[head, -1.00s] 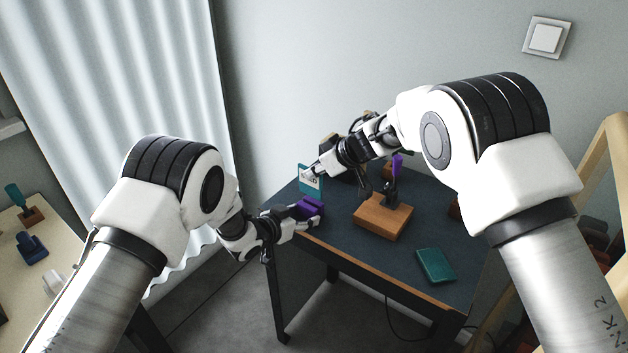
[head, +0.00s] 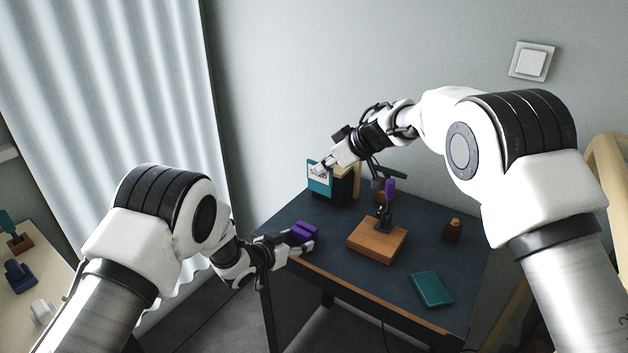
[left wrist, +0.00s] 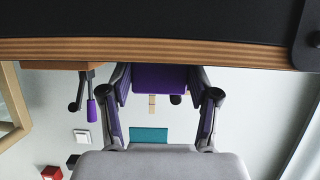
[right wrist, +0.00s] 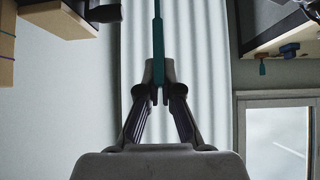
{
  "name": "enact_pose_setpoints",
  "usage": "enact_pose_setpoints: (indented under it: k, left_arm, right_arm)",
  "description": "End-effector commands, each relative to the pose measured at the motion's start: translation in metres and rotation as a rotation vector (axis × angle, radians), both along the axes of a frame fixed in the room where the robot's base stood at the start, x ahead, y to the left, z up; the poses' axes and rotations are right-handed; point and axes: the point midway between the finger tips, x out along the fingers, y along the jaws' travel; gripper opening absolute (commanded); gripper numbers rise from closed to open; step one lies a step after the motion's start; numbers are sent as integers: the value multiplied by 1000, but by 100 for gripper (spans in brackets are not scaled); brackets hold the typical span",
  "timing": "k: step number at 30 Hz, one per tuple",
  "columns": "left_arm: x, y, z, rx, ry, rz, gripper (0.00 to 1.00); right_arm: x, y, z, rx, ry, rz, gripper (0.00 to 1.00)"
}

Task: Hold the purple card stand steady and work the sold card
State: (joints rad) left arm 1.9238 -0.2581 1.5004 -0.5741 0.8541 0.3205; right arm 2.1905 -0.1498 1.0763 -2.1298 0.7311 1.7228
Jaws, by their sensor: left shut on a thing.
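The purple card stand (head: 303,230) sits at the left front edge of the dark table. My left gripper (head: 304,244) is shut on it. In the left wrist view the stand (left wrist: 160,78) is between the two fingers. The sold card (head: 318,184), teal with a white printed panel, is in the air above and behind the stand, apart from it. My right gripper (head: 322,170) is shut on its upper part. In the right wrist view the card (right wrist: 158,45) is edge-on between the fingertips. The card (left wrist: 148,135) also shows in the left wrist view.
A hand press on a wooden base (head: 377,240) stands mid-table, with a purple-handled lever (head: 390,189). A teal flat block (head: 432,289) lies front right, and a small brown bottle (head: 453,230) stands behind it. A dark block (head: 346,190) is behind the card.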

Motion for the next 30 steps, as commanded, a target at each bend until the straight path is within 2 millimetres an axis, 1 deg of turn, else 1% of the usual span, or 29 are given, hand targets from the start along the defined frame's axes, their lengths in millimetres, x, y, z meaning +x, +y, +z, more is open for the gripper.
enact_pose_setpoints:
  k: [4,11,12,13,14,25,28,30]
  left_arm:
    - [0,0,-1,1,2,0,0]
    - [0,0,-1,1,2,0,0]
    - [0,0,-1,1,2,0,75]
    - [0,0,-1,1,2,0,86]
    - [0,0,-1,1,2,0,90]
    - [-2,2,2,0,0,0,90]
    - [-12,10,7,2,1,1,90]
    - [-23,19,12,0,2,3,90]
  right_arm:
    - [6,-10,11,0,0,-1,0]
    - [7,-11,12,-1,2,-1,0]
    - [7,-11,12,0,1,-1,0]
    - [7,-11,12,0,1,-1,0]
    - [7,-11,12,0,1,-1,0]
    - [7,-11,13,-1,1,0,0]
    - [7,-11,13,-1,1,0,0]
    - [7,-11,13,-1,1,0,0]
